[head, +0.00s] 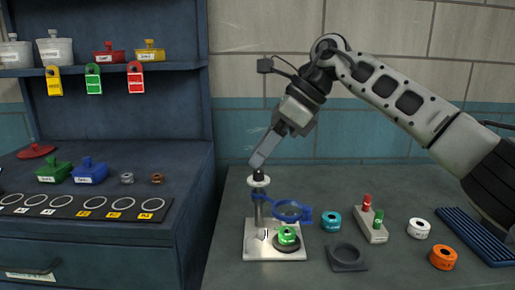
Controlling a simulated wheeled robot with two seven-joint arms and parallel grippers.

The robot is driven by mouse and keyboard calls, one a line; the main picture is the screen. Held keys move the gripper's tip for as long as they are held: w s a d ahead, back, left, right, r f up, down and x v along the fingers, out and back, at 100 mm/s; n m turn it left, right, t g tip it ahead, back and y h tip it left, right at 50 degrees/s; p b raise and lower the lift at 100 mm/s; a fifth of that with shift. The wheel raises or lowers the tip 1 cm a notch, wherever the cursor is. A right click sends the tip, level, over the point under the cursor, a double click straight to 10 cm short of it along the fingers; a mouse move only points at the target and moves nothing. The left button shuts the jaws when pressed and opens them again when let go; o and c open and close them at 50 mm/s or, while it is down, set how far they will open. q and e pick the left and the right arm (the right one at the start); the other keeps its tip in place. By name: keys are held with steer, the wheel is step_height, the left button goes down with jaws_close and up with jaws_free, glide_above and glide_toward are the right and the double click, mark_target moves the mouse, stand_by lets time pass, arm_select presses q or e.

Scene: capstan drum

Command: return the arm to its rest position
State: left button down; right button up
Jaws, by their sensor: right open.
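My right arm comes in from the right, and its gripper (257,161) points down and left. The gripper is open, seen edge-on, with its tips just above the black knob (259,175) of an upright post. I cannot tell whether they touch it. The post has a white disc (258,182) below the knob and stands on a pale metal base plate (255,250). A blue ring clamp (291,211) sticks out from the post. A green ring-shaped piece (287,235) sits on a dark disc on the plate. My left gripper is not in view.
On the bench (400,192) lie a teal ring (332,214), a dark square holder (346,257), a block with red and green pegs (371,231), a white ring (418,228), an orange ring (443,258) and a blue ribbed rack (475,236). A dark blue cabinet (150,105) stands left. The bench's back is clear.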

steer(key=s+a+f+m+t+y, duration=0.1)
steer(key=s+a+m+y, duration=0.15)
steer(key=a+y, duration=0.35)
steer(key=s+a+m+y, duration=0.2)
steer(key=a+m+y, duration=0.2)
steer(key=a+y, duration=0.25)
steer(key=w+d+f+m+t+h, duration=0.1)
steer(key=d+f+m+t+h, duration=0.1)
steer(key=d+m+t, duration=0.5)
steer(key=w+d+f+m+t+h, duration=0.1)
steer(key=w+d+m+t+h, duration=0.1)
steer(key=m+t, duration=0.9)
steer(key=s+d+f+m+g+h, duration=0.2)
steer(key=s+d+f+m+h, duration=0.1)
steer(key=d+f+m+h, duration=1.25)
steer(key=s+d+f+m+g, duration=0.3)
steer(key=s+f+m+g, duration=0.35)
steer(key=s+f, duration=0.4)
steer(key=s+d+f+m+g, duration=0.2)
steer(key=s+f+g, duration=0.1)
steer(key=s, duration=0.6)
steer(key=s+d+f+m+g, duration=0.2)
steer(key=s+f+g, duration=0.2)
steer(key=s, duration=0.4)
steer(key=w+a+f+t+y, duration=0.3)
steer(key=w+a+f+t, duration=0.2)
steer(key=t, duration=0.2)
steer(key=shift+w+a+f, duration=0.15)
steer(key=shift+w+a, duration=0.2)
steer(key=shift+w, duration=0.05)
